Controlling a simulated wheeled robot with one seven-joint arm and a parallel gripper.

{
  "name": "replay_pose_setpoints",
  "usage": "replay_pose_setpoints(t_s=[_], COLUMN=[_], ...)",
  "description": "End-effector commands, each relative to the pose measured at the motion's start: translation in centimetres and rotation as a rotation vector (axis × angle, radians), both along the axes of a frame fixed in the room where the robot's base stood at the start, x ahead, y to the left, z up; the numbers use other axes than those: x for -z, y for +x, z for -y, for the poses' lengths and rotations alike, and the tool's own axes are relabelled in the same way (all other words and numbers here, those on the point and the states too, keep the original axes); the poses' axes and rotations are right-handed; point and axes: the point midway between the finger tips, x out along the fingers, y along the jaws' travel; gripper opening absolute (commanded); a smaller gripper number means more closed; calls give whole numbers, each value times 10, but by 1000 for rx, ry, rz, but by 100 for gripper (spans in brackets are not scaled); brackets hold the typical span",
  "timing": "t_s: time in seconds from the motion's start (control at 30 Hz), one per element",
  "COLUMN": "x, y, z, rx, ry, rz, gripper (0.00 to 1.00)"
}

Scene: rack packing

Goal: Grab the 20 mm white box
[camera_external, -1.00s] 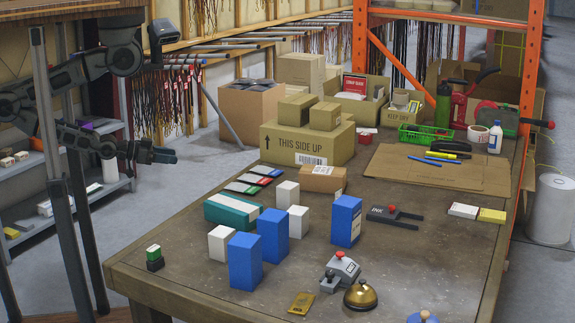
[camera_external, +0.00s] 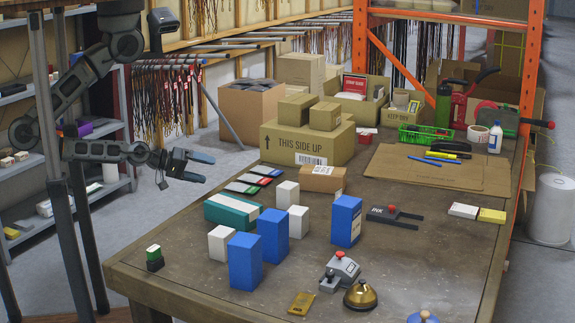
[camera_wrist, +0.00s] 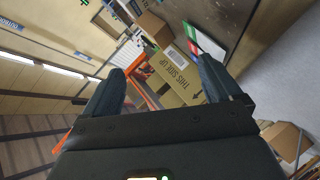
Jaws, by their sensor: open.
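Three small upright white boxes stand on the table: one at the front left (camera_external: 219,243), one farther back (camera_external: 287,195) and one (camera_external: 298,221) just in front of that. I cannot tell their sizes in mm. A flat white box (camera_external: 463,210) lies at the right beside a yellow one. My gripper (camera_external: 205,168) is open and empty, in the air beyond the table's left edge, left of and apart from the boxes. In the wrist view, its two fingers (camera_wrist: 155,62) are spread with nothing between them; no white box can be made out clearly there.
Blue boxes (camera_external: 245,262) (camera_external: 273,235) (camera_external: 346,221) stand close to the white ones, and a teal box (camera_external: 232,211) lies behind. A large carton (camera_external: 308,144) stands farther back. A stapler-like tool (camera_external: 340,271) and a bell (camera_external: 360,295) are in front.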

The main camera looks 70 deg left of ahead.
Motion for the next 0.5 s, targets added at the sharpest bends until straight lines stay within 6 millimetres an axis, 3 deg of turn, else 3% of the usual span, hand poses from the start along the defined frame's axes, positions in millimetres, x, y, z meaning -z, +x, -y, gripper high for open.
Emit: replay_pose_setpoints(t_s=[0.03,0.1,0.3,0.43,0.5], x=[-17,-30,-80,-90,-84], y=[26,57,135,162,172], z=[20,48,123,161,177], rx=[-21,-28,21,27,8], ry=[-153,-366,-904,-1177,-1304], rz=[6,-4,-97,-256,-356], gripper=[92,92,92,92,92])
